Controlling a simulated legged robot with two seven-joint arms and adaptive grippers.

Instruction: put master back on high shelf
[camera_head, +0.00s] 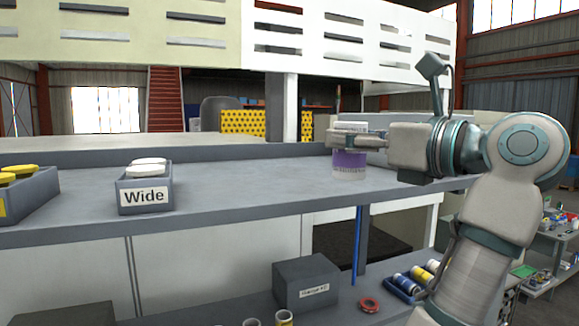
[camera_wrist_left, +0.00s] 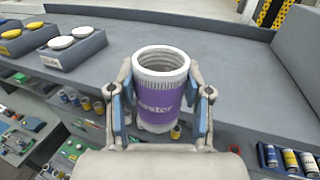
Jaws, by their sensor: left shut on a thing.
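The master (camera_head: 349,163) is a white, open-topped cylinder with a purple label; the wrist view shows its threaded rim and part of its lettering (camera_wrist_left: 158,108). My left gripper (camera_head: 338,140) is shut around it, one finger on each side in the wrist view (camera_wrist_left: 160,108). The master is upright near the front edge of the grey high shelf (camera_head: 255,185). I cannot tell whether its base touches the shelf. My right gripper is in neither view.
A grey bin labelled "Wide" (camera_head: 172,192) holds white lids. A bin with yellow lids (camera_head: 35,200) stands at the far left. Below are a dark grey box (camera_head: 300,276), a red ring (camera_head: 369,304) and several small cans. The shelf between the Wide bin and the master is clear.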

